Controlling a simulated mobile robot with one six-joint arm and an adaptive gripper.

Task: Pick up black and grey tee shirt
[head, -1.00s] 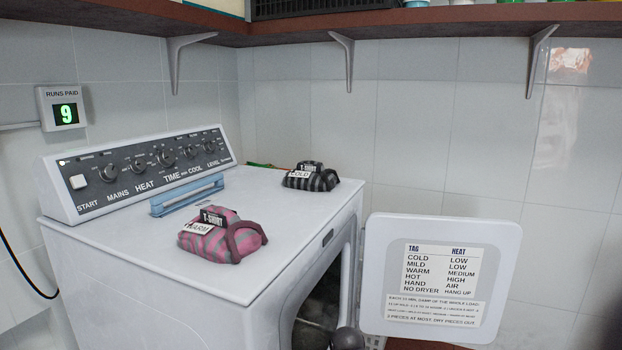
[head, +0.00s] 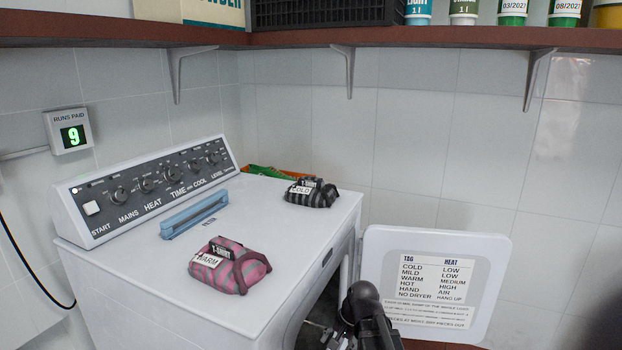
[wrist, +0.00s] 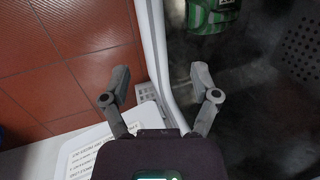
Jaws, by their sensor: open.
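The black and grey tee shirt (head: 311,192) lies folded on the far right corner of the white dryer top, with a tag reading COLD. A pink and grey tee shirt (head: 229,265) tagged WARM lies nearer the front. In the wrist view my gripper (wrist: 160,85) is open and empty, its fingers spread over the dryer's door opening edge. In the head view my dark arm shows low in front of the open door, below and nearer than the black and grey shirt. That shirt is not in the wrist view.
The open dryer door (head: 480,250) with a heat chart stands right of the opening. A green striped garment (wrist: 212,15) lies in the dark drum. A blue bar (head: 194,214) lies by the control panel (head: 145,190). A shelf (head: 440,37) with brackets overhangs the back.

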